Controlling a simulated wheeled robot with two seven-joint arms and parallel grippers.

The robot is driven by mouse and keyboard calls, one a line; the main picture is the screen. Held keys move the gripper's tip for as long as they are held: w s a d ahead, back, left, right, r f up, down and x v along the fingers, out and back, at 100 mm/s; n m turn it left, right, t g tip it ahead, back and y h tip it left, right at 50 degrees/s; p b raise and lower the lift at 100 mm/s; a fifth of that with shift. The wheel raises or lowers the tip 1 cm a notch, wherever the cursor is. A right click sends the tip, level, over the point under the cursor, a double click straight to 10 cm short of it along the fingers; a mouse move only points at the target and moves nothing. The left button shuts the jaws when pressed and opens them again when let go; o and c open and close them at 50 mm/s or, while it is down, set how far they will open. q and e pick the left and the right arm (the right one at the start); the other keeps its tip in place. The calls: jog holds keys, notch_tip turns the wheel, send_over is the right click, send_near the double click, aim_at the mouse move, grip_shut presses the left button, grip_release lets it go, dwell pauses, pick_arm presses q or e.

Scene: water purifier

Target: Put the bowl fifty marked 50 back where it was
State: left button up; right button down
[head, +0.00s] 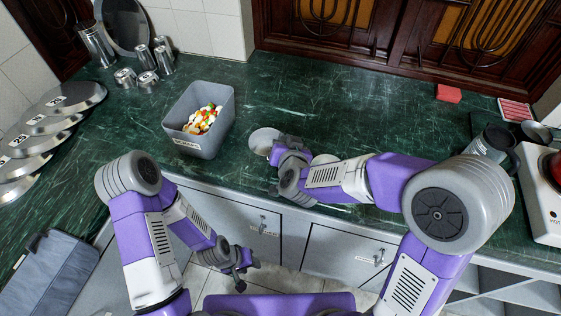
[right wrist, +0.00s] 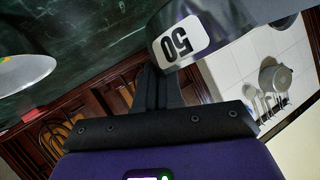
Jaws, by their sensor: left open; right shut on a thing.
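The metal bowl marked 50 (right wrist: 210,22) shows close up in the right wrist view, its label turned upside down. In the head view the bowl (head: 263,139) is near the counter's front edge, partly hidden by my right gripper (head: 275,155). The fingers of my right gripper (right wrist: 165,82) are shut on the bowl's rim. I cannot tell whether the bowl touches the counter. My left gripper (head: 240,283) is open and empty, low in front of the cabinets.
A grey bin (head: 213,140) with colourful bits stands left of the bowl. Another light round dish (head: 325,159) is partly hidden behind my right arm. Labelled metal lids (head: 45,125) lie at the left, cups (head: 147,78) at the back. The counter's middle back (head: 330,95) is clear.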

notch_tip(320, 180, down, 6)
jog(key=b, duration=0.2)
jog(key=shift+f+b, duration=0.25)
jog(key=shift+b, duration=0.1)
jog(key=shift+f, duration=0.2)
jog(key=c, duration=1.3)
grip_release()
jog(key=shift+r, duration=0.1)
jog(key=shift+r, duration=0.1)
